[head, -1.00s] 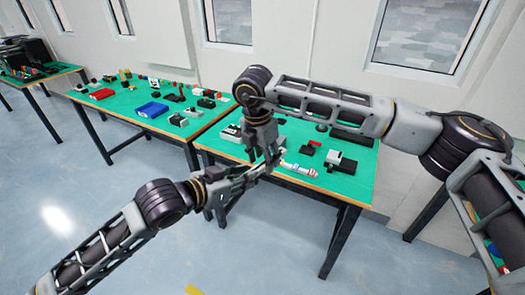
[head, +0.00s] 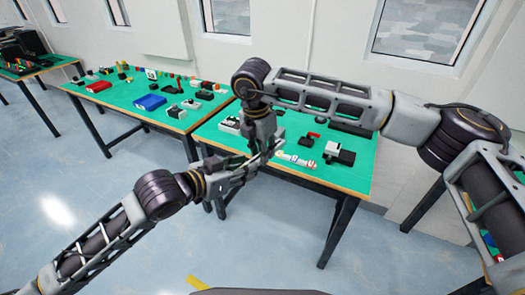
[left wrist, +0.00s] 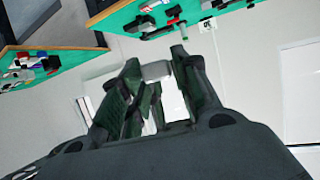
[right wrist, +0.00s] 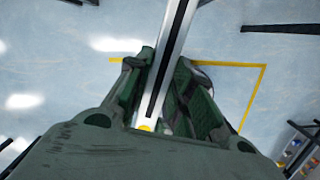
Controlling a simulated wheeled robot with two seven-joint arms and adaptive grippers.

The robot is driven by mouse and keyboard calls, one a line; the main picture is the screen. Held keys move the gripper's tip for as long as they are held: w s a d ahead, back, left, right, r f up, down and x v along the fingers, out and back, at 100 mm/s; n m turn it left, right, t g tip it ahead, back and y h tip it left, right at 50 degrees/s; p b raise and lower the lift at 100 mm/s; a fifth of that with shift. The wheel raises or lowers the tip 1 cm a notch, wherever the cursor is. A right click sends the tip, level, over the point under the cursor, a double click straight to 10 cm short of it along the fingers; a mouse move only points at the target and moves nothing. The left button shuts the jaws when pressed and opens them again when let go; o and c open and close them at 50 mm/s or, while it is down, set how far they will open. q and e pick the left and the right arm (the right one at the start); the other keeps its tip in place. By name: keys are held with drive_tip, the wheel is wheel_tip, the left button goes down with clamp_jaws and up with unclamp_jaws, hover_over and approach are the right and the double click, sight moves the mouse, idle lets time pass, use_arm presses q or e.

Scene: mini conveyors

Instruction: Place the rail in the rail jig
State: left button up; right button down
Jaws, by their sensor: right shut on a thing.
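The rail (right wrist: 172,55) is a long light metal bar with a dark slot along it. My right gripper (right wrist: 165,85) is shut on it, and the bar runs out past the fingers above the floor. In the head view my right gripper (head: 268,152) points down at the front of the near table, close to my left gripper (head: 242,172). In the left wrist view the left fingers (left wrist: 155,85) stand apart. A light grey piece (left wrist: 157,70), perhaps the rail's end, shows between them. I cannot tell which item is the rail jig.
The near green table (head: 347,180) holds a light strip with coloured marks (head: 296,160), a black and white block (head: 338,153) and other small parts. Another green table (head: 120,95) at left carries a blue box (head: 149,102) and several parts. Open floor lies in front.

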use_arm(q)
drive_tip(key=shift+o, duration=1.1)
wheel_tip(320, 180, up, 10)
idle(0.4)
drive_tip(key=shift+f, duration=0.15)
